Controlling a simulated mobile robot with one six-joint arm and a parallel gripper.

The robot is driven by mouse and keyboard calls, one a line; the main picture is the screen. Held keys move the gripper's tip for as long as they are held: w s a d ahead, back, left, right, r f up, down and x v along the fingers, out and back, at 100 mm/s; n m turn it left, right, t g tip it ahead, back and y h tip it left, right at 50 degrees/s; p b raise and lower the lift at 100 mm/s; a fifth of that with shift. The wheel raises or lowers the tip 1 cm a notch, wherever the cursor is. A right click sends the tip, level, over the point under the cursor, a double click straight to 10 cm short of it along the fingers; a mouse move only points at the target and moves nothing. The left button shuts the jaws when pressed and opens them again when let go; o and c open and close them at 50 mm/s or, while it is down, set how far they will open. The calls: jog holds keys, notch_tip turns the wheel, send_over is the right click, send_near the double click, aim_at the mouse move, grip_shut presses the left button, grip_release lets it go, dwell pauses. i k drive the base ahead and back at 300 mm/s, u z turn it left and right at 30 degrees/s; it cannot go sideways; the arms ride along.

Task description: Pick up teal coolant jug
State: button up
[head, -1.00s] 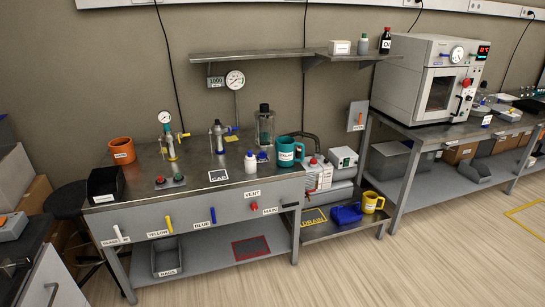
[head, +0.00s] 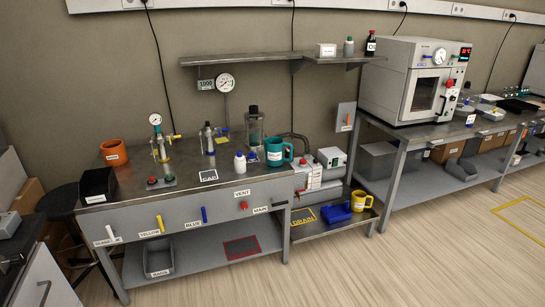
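The teal coolant jug (head: 275,152) stands upright on the right end of the grey workbench (head: 130,194), in the middle of the head view. It has a pale label on its front and a handle on its right side. A small white bottle (head: 240,162) and a second white bottle (head: 252,163) stand just left of it. A tall clear vessel with a dark cap (head: 254,125) stands behind it. My gripper is not in view.
An orange pot (head: 113,152), a black bin (head: 97,185) and glass fittings share the bench. A lower stand at right holds a blue can (head: 336,213) and a yellow jug (head: 361,201). A wall shelf (head: 250,60) hangs above. The wooden floor (head: 400,260) in front is clear.

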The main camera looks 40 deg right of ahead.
aim_at(279, 152)
jog(key=z, duration=0.05)
jog(key=i, duration=1)
jog(key=u, duration=0.05)
